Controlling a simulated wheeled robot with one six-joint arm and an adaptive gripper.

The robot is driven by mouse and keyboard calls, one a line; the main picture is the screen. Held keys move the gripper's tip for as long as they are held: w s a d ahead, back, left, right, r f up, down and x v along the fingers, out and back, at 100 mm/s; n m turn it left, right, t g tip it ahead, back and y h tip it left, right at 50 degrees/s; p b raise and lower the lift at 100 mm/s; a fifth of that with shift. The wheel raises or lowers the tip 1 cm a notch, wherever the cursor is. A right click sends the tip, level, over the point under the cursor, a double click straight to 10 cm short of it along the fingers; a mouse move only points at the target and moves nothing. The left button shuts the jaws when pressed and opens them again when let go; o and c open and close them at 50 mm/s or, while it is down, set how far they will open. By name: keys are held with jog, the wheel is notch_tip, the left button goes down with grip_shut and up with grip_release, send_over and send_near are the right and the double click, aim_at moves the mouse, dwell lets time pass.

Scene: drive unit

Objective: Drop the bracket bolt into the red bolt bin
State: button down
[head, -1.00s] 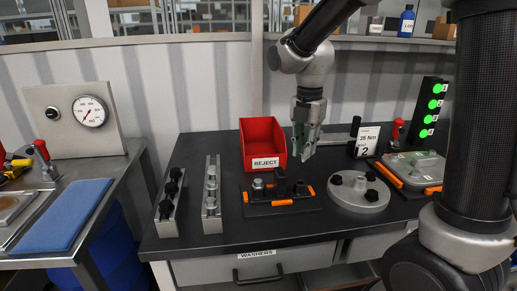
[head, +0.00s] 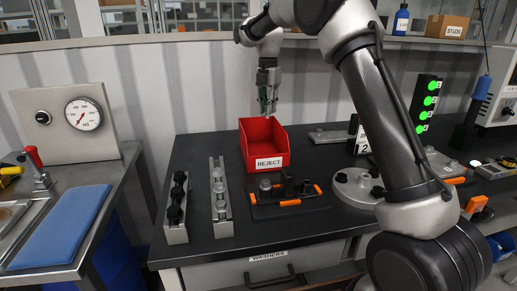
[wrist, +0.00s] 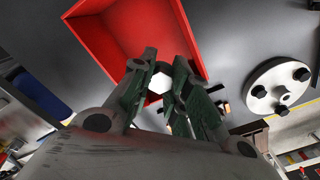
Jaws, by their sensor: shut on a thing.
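The red bin (head: 262,133), labelled REJECT, stands open-topped at the back of the dark bench, and it also shows in the wrist view (wrist: 115,32). My gripper (head: 267,108) points down above the bin in the head view. In the wrist view my gripper (wrist: 160,88) is shut on a bolt (wrist: 158,81), with the pale hex end facing the camera between the green-padded fingers. The bin's floor and rim lie behind the fingers there. The bolt is too small to make out clearly in the head view.
Two bolt racks (head: 176,212) (head: 219,202) stand left of a black fixture with orange clamps (head: 287,193). A round grey flange (head: 352,188) lies to its right, partly behind my arm. A torque sign and a green-light stack (head: 427,105) stand farther right.

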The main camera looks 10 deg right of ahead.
jog(key=shift+f, duration=2.7)
jog(key=c, duration=1.3)
grip_release()
jog(key=shift+r, duration=0.1)
notch_tip(320, 180, up, 12)
jog(key=shift+f, duration=0.1)
